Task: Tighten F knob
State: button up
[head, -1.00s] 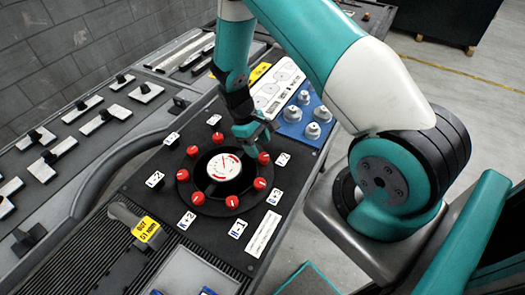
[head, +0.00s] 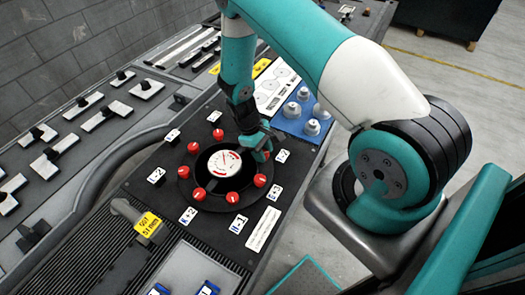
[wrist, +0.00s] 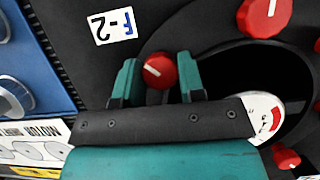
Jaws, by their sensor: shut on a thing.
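The F knob (wrist: 158,70) is red with a white line and stands beside a label marked F-2 (wrist: 111,25) in the wrist view. My gripper (wrist: 159,76) has one teal finger on each side of this knob and is shut on it. The knob's white line is tilted. In the head view, my gripper (head: 260,146) is at the right side of the round dial plate and hides part of the knob. The F-2 label (head: 283,156) lies just right of it.
Several other red knobs (head: 232,197) ring a white-faced gauge (head: 223,163). One (wrist: 264,16) is close to my gripper in the wrist view. A blue tray (head: 290,123) with metal parts lies behind. A yellow-tagged tool (head: 146,225) lies at the front left.

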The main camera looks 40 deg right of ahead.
jog(key=shift+m, duration=0.3)
jog(key=m+y+b, duration=0.1)
jog(key=m+b, duration=0.1)
jog(key=m, duration=0.1)
jog(key=shift+d+f+m+y, duration=0.1)
jog(key=shift+m+y, duration=0.3)
jog(key=m+b, duration=0.1)
jog(key=m, duration=0.1)
jog(key=m+y+b, duration=0.1)
jog(key=m, duration=0.1)
jog(key=shift+d+m+y, duration=0.1)
jog(key=shift+m+y, duration=0.2)
jog(key=m+t+y+b, duration=0.1)
jog(key=m, duration=0.3)
jog(key=shift+s+d+m+t+y, duration=0.1)
jog(key=shift+m+t+y, duration=0.3)
jog(key=shift+m, duration=0.85)
jog(key=shift+m+t+y, duration=0.3)
jog(key=shift+m+t, duration=0.2)
jog(key=shift+m, duration=0.75)
jog(key=o, duration=0.9)
jog(key=shift+r, duration=0.2)
jog(key=b+v, duration=0.3)
jog(key=v, duration=1.4)
